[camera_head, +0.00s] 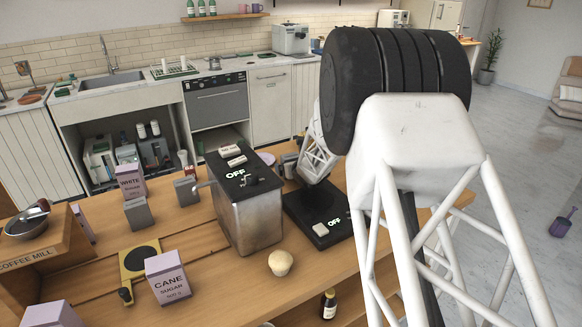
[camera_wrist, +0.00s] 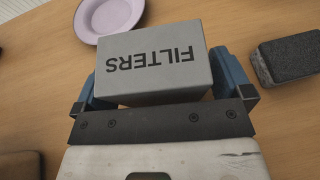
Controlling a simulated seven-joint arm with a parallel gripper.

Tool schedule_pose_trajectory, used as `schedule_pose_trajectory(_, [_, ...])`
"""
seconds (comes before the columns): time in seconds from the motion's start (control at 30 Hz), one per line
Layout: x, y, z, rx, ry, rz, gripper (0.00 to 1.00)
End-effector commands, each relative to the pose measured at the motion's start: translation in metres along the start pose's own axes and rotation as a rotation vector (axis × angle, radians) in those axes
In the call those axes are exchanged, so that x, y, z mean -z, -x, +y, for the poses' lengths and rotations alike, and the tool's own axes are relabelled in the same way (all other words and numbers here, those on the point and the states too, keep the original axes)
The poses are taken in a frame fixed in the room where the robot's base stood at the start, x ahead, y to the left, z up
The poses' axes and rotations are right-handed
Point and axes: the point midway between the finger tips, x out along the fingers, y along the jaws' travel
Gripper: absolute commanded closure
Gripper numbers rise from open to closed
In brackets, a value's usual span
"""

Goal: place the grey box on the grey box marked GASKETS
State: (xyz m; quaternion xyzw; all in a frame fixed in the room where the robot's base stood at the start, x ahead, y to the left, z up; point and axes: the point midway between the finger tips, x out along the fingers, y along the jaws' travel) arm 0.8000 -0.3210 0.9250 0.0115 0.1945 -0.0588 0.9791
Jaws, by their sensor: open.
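In the wrist view a grey box marked FILTERS (camera_wrist: 155,75) lies between the two blue fingers of my gripper (camera_wrist: 160,85). The fingers are open, one on each side of the box. I cannot tell whether they touch it. In the head view my gripper is mostly hidden behind the metal coffee machine and my own arm. Two small grey boxes stand on the counter left of the machine, one nearer (camera_head: 138,214) and one farther (camera_head: 186,191). No GASKETS lettering can be read on either box.
The metal coffee machine (camera_head: 258,218) stands between those grey boxes and my arm. A black scale-like device (camera_head: 308,228) is right of it. A pink plate (camera_wrist: 85,18) and a dark block (camera_wrist: 290,62) flank the FILTERS box. Sugar boxes (camera_head: 167,277) stand at left.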

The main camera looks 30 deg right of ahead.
Motion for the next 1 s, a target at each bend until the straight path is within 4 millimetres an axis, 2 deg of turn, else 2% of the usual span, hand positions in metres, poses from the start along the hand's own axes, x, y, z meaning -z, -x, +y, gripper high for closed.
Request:
schedule_pose_trajectory(0.27, [0.000,0.016,0.000,0.000,0.000,0.000,0.03])
schedule_pose_trajectory(0.8, [-0.004,0.066,0.001,0.000,-0.001,0.000,0.03])
schedule_pose_trajectory(1.0, [-0.004,0.076,0.002,-0.001,0.000,0.000,0.03])
